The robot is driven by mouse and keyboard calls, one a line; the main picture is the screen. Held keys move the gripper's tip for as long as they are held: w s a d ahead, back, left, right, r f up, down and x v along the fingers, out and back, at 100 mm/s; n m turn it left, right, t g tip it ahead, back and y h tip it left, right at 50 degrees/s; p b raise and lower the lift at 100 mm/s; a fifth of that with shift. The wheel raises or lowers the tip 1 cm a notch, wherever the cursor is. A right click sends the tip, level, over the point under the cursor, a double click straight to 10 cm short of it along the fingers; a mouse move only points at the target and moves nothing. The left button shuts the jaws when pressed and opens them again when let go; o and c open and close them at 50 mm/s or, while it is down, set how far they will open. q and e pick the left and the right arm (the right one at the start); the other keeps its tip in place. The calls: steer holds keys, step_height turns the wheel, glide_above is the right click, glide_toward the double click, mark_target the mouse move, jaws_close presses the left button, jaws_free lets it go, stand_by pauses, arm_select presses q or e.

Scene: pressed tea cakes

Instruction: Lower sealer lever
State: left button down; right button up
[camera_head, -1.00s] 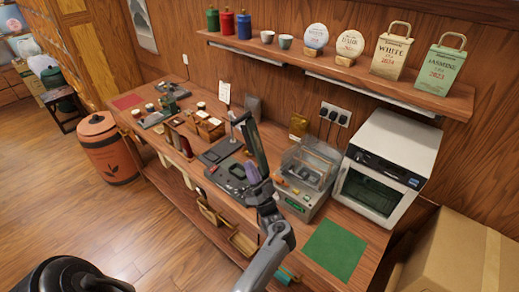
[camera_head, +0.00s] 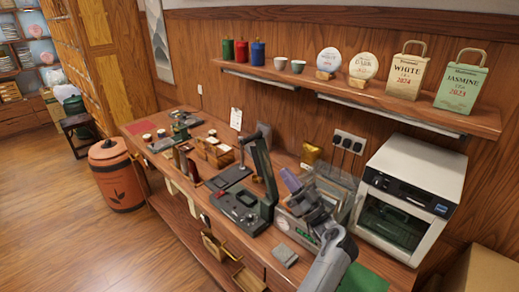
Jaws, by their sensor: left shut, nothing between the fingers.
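The sealer (camera_head: 243,211) is a dark flat machine on the wooden bench. Its long lever (camera_head: 262,160) stands raised, tilted slightly back to the left, above the base.
The clear-lidded machine (camera_head: 327,190) and a white oven-like box (camera_head: 408,197) stand right of the sealer. A small grey block (camera_head: 284,255) lies at the bench's front. Wooden holders (camera_head: 216,151) stand to the left. A shelf (camera_head: 400,105) runs above the bench.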

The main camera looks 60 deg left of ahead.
mark_target(258, 147)
arm_select(q)
steer(key=p+x, duration=0.1)
steer(key=x, duration=0.3)
steer(key=f+p+x, duration=0.1)
steer(key=x, duration=0.3)
steer(key=a+p+x, duration=0.1)
steer(key=x, duration=0.3)
steer(key=shift+s+a+f, duration=0.1)
steer(key=shift+s+f, duration=0.1)
steer(key=shift+f, duration=0.05)
steer(key=shift+s+a+f, duration=0.1)
steer(key=shift+a+f, duration=0.05)
steer(key=shift+a, duration=0.35)
